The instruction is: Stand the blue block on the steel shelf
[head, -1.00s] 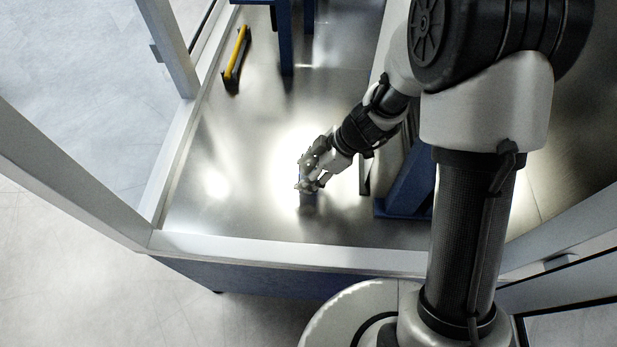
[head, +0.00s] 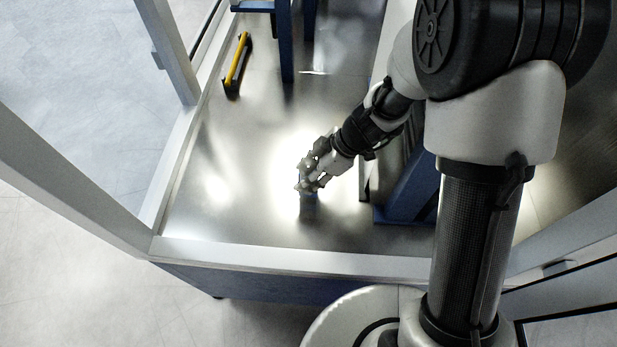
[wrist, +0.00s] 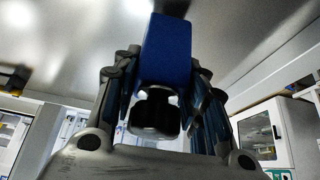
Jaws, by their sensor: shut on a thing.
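The blue block (wrist: 167,48) is between the fingers of my gripper (wrist: 162,85) in the wrist view, with its end sticking out past them. In the head view my gripper (head: 306,183) is low over the broad bare steel surface (head: 235,200), near its front edge. Only a small dark blue bit of the block (head: 309,200) shows under the fingers there. The same steel surface (wrist: 70,40) fills the top of the wrist view, with a dark shadow by the block's end. I cannot tell whether the block touches the steel.
A blue post base (head: 405,195) stands just right of my gripper. Another blue post (head: 285,45) is at the back. A yellow-and-black item (head: 238,65) lies at the back left. A pale frame rail (head: 250,252) edges the front. The steel to the left is clear.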

